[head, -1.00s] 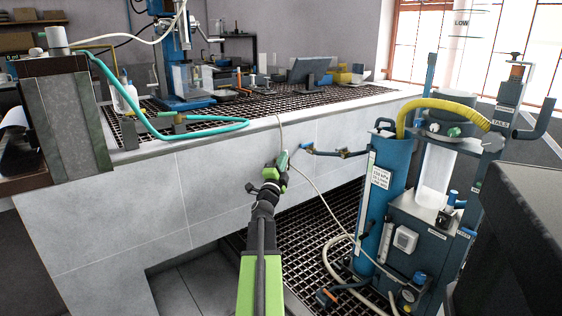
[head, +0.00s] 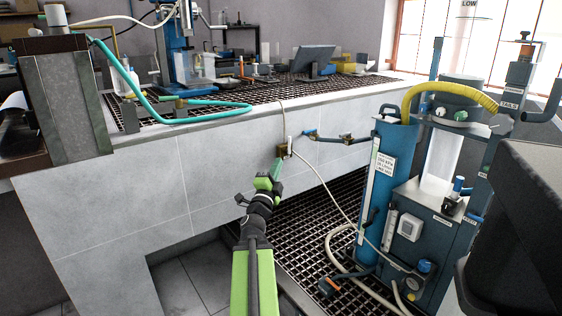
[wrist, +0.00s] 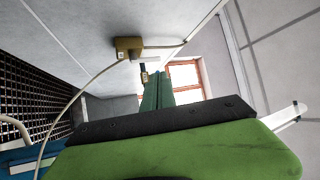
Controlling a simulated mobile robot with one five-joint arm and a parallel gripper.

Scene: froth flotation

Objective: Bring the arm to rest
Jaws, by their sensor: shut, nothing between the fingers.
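My arm (head: 254,270), green and black, reaches forward from the bottom of the head view, in front of the tiled bench wall (head: 200,195). My gripper (head: 277,168) is at its far end, with its green fingers together and nothing held. In the wrist view the long green fingers (wrist: 158,88) lie side by side, pointing away from the camera. A brass wall fitting (head: 283,150) with a pale hose shows just beyond the fingertips in the head view. I cannot tell whether the fingers touch it.
A blue flotation machine (head: 405,235) with a yellow hose (head: 450,90) stands on the right. The bench top (head: 225,115) carries a teal hose (head: 150,108) and a blue stand (head: 185,75). A dark grating (head: 310,235) lies below. A dark block (head: 520,230) fills the lower right.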

